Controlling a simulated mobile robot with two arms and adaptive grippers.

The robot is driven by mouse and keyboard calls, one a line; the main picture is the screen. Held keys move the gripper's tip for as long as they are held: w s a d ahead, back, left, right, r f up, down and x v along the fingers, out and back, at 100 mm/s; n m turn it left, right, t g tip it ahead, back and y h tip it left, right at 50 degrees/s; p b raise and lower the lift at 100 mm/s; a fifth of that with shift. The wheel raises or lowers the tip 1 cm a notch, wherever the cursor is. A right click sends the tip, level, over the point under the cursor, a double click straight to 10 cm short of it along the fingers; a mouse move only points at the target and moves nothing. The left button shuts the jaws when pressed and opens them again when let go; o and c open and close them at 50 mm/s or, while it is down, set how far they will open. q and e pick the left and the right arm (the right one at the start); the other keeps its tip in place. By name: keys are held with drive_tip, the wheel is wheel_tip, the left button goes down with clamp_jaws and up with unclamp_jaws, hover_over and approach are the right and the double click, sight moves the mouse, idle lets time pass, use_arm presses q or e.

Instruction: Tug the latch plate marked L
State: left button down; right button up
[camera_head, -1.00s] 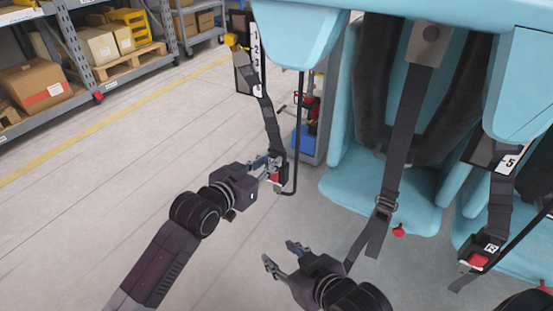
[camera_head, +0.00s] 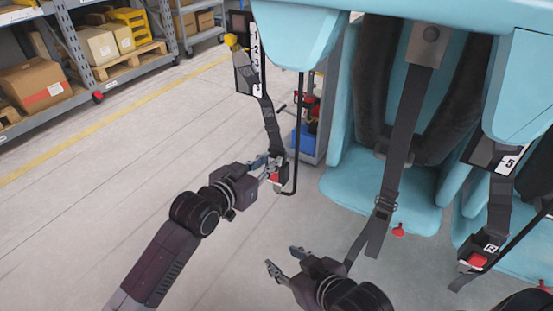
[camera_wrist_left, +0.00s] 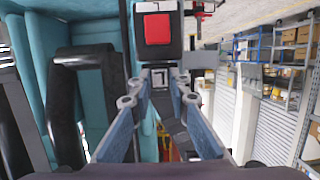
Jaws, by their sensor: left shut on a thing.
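The latch plate marked L (camera_wrist_left: 160,77) shows in the left wrist view, its letter upside down, between the fingertips of my left gripper (camera_wrist_left: 161,72). It sits right against a dark buckle with a red button (camera_wrist_left: 158,29); I cannot tell how deep it is in. In the head view my left gripper (camera_head: 268,169) is shut on this plate at the lower end of a dark strap (camera_head: 271,123), beside the buckle's red button (camera_head: 274,178). The fingers partly hide the plate. My right gripper (camera_head: 281,257) is open and empty, lower down over the floor.
A light blue seat (camera_head: 375,190) with a hanging strap (camera_head: 407,130) stands to the right. Another buckle (camera_head: 477,260) with a plate marked R (camera_head: 490,248) hangs at far right. A thin black bar (camera_head: 298,130) runs beside the left strap. Shelves with boxes (camera_head: 33,85) stand at upper left; floor between is clear.

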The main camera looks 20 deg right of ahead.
use_arm(q)
drive_tip(key=shift+r, duration=0.4)
drive_tip(key=c, duration=1.8)
unclamp_jaws()
drive_tip(key=shift+o, duration=0.3)
drive_tip(key=shift+f, duration=0.25)
drive_tip(key=shift+a, duration=0.1)
